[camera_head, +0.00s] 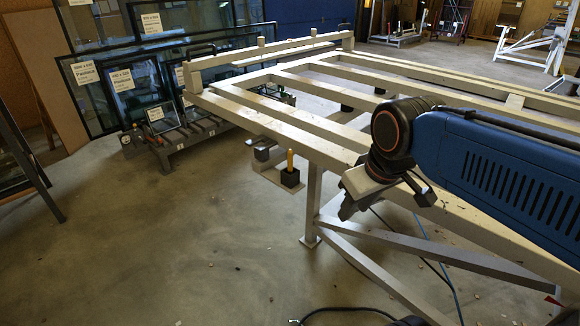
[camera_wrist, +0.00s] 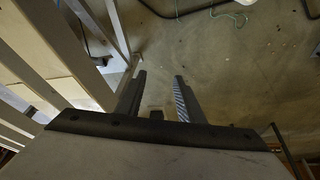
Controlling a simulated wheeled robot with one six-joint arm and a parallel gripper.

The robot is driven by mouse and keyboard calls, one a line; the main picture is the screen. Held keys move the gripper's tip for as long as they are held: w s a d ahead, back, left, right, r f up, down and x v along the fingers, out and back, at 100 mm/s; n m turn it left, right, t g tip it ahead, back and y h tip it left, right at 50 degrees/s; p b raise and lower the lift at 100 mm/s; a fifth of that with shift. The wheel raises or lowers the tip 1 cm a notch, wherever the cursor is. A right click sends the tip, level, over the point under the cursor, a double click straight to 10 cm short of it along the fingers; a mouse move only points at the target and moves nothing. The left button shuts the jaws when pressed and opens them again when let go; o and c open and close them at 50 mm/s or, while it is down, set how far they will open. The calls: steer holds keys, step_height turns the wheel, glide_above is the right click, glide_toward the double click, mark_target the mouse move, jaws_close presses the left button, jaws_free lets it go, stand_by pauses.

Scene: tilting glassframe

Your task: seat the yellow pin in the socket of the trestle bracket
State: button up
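The yellow pin (camera_head: 290,160) stands upright in a small black block (camera_head: 290,178) beside the near rail of the trestle (camera_head: 275,128) in the head view. A grey-and-black fitting (camera_head: 262,150) sits just left of and behind it; I cannot tell which of these parts is the bracket's socket. My gripper (camera_head: 352,200) is to the right of the pin, apart from it, by the near rail. In the wrist view my gripper (camera_wrist: 160,75) has its two fingers apart with only floor between them. The pin does not show there.
The trestle's pale rails fill the upper right, and its leg (camera_head: 313,200) stands right of the pin. Framed glass panes (camera_head: 135,85) lean on a rack at the left. Cables (camera_head: 350,312) lie on the floor at the bottom. The floor at lower left is clear.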

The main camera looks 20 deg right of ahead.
steer(key=w+a+r+n+g, duration=0.25)
steer(key=w+r+n, duration=0.55)
steer(key=w, duration=0.5)
step_height(320, 180, up, 6)
steer(key=n+g, duration=0.2)
steer(key=n, duration=0.5)
glide_above(290, 150)
steer(key=f, duration=1.2)
steer(key=shift+s+f, duration=0.1)
steer(key=shift+s, duration=0.1)
steer(key=shift+w+f, duration=0.15)
steer(key=shift+f, duration=1.2)
steer(key=shift+w+f, duration=0.15)
steer(key=shift+f, duration=1.2)
steer(key=shift+c, duration=0.7)
jaws_close()
